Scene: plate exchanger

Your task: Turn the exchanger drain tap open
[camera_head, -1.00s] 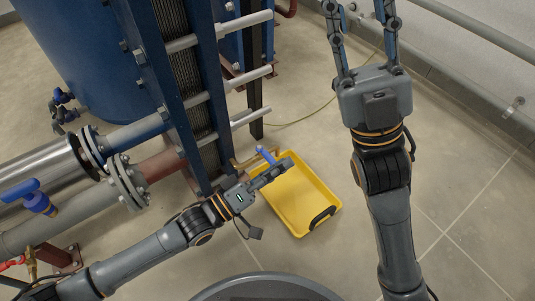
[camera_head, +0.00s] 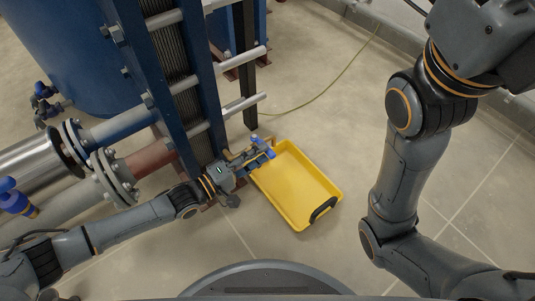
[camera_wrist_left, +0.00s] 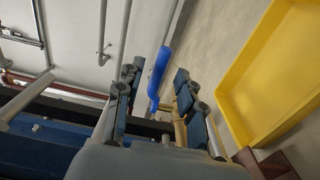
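The drain tap's blue handle (camera_head: 264,147) sits on a brass fitting low beside the plate exchanger (camera_head: 172,65). My left gripper (camera_head: 254,153) is at the tap. In the left wrist view, the blue handle (camera_wrist_left: 159,72) stands between the two spread fingers of my left gripper (camera_wrist_left: 157,88), with gaps visible on both sides. The brass body (camera_wrist_left: 180,131) shows behind the right finger. Whether a finger touches the handle cannot be told. My right arm is at the upper right of the head view; its hand is cut off by the frame and its fingertips are hidden.
A yellow tray (camera_head: 290,212) lies on the floor beside the tap. Pipes with flanges (camera_head: 112,178) and another blue-handled valve (camera_head: 14,200) are at the left. A thin hose (camera_head: 335,82) crosses the floor. The floor right of the tray is clear.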

